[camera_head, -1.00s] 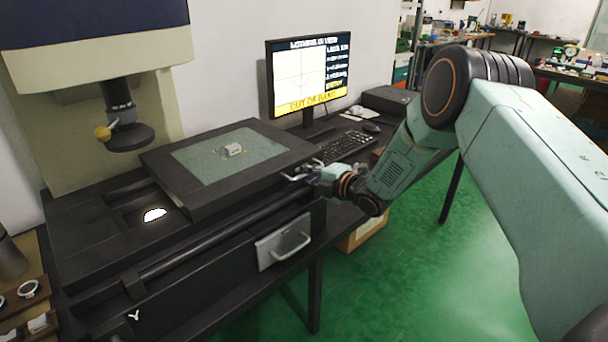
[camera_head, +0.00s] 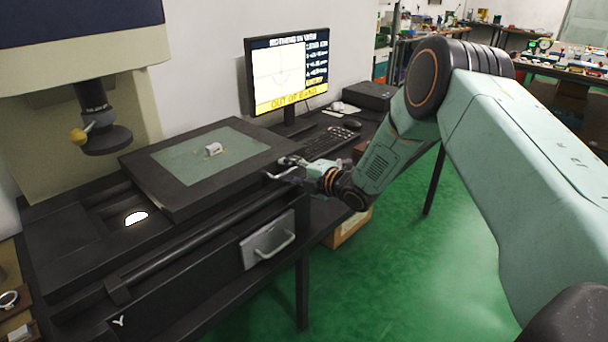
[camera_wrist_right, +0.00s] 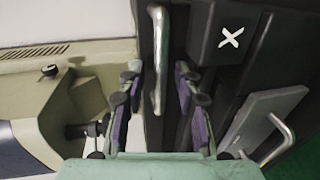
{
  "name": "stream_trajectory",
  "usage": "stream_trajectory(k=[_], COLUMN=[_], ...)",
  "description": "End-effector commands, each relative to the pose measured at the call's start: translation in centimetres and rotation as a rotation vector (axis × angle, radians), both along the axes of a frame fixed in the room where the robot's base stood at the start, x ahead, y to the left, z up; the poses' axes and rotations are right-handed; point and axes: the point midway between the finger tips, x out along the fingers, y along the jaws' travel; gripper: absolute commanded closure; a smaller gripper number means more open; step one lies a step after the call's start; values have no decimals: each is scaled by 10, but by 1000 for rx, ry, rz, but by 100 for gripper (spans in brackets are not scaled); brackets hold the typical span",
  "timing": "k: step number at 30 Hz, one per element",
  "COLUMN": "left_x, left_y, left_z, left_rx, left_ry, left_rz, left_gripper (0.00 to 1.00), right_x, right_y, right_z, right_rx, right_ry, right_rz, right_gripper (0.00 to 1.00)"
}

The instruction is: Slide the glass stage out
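The glass stage is a pale green glass plate (camera_head: 175,164) in a thick black frame (camera_head: 160,192), on the dark base of a measuring machine. A small grey metal part (camera_head: 213,150) sits on the glass. My right gripper (camera_head: 285,170) is at the stage's right end. In the right wrist view, a metal bar handle (camera_wrist_right: 158,62) stands between the fingertips of my right gripper (camera_wrist_right: 158,75). The fingers are spread, with a gap visible on each side of the bar. My left gripper is not in view.
A lens column (camera_head: 100,120) hangs left of the stage. A lit spot (camera_head: 136,218) shows in the base. A second handled plate (camera_head: 268,243) is on the base's front. A monitor (camera_head: 290,70) reading "OUT OF BAND" and a keyboard (camera_head: 325,143) stand behind. Green floor is open at right.

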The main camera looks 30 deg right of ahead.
Motion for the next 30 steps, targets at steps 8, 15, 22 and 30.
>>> stream_trajectory(k=[8, 15, 22, 30], left_x=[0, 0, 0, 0], left_y=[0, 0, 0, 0], left_z=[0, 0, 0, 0], left_rx=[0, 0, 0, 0], left_ry=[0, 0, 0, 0], left_rz=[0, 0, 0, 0], left_gripper=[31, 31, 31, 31], right_x=[-43, -79, -98, -104], right_y=[-17, -29, -36, -37], right_z=[11, 19, 22, 23], right_rx=[8, 7, 3, 2], right_ry=[0, -2, 0, 0], right_rz=[-6, -3, -4, 0], right_gripper=[67, 67, 67, 67])
